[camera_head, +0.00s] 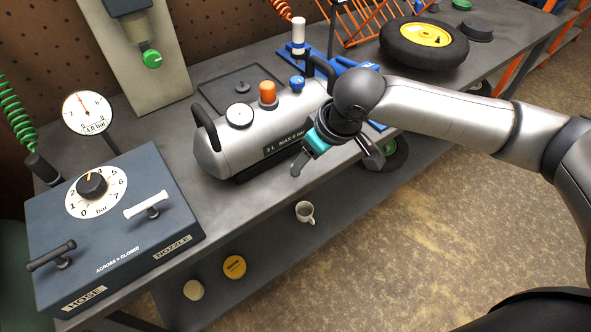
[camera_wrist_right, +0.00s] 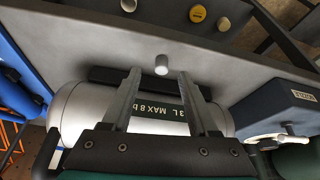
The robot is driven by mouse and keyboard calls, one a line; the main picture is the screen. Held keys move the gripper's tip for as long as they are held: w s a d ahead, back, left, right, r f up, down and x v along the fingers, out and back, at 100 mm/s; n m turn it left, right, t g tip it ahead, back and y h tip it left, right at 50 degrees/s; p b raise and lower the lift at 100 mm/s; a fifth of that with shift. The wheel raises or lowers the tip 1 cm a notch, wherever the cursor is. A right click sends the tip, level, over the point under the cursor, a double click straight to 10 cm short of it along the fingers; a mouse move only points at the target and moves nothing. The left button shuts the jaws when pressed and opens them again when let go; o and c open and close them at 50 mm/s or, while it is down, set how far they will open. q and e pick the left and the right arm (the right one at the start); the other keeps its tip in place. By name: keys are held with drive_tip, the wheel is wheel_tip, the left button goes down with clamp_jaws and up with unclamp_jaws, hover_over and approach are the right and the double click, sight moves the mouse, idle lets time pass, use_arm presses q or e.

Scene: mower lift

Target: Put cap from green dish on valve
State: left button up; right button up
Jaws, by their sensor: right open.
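My right gripper (camera_head: 337,163) is open and empty, in front of the silver air tank (camera_head: 215,152) near the bench's front edge. In the right wrist view my right gripper (camera_wrist_right: 160,74) has its two fingers spread, with the tank (camera_wrist_right: 75,110) behind them. A small green dish (camera_head: 462,4) lies at the far top edge of the head view; I cannot make out a cap in it. A wheel (camera_head: 424,43) with a yellow hub lies on the bench at the right; I cannot make out a valve on it. My left gripper is not in view.
A blue-grey control box (camera_head: 115,240) stands at the left. Orange (camera_head: 267,93) and blue (camera_head: 297,83) fittings top the tank. A black round dish (camera_head: 478,31) lies by the wheel. A white mug (camera_head: 304,212) and yellow tin (camera_head: 234,267) sit below the bench top.

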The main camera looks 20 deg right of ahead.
drive_tip(key=shift+w+a+f+b, duration=0.3)
drive_tip(key=shift+f, duration=0.3)
drive_tip(key=shift+w+a+f+b, duration=0.25)
drive_tip(key=shift+w+f+b, duration=0.05)
drive_tip(key=shift+f, duration=0.25)
drive_tip(key=shift+b+x, duration=0.4)
drive_tip(key=shift+x, duration=0.75)
drive_tip(key=shift+w, duration=0.15)
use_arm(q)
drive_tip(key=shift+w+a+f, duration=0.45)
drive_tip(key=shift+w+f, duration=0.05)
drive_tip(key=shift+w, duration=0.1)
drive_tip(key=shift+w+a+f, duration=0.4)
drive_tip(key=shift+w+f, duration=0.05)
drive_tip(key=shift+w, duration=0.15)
use_arm(e)
clamp_jaws()
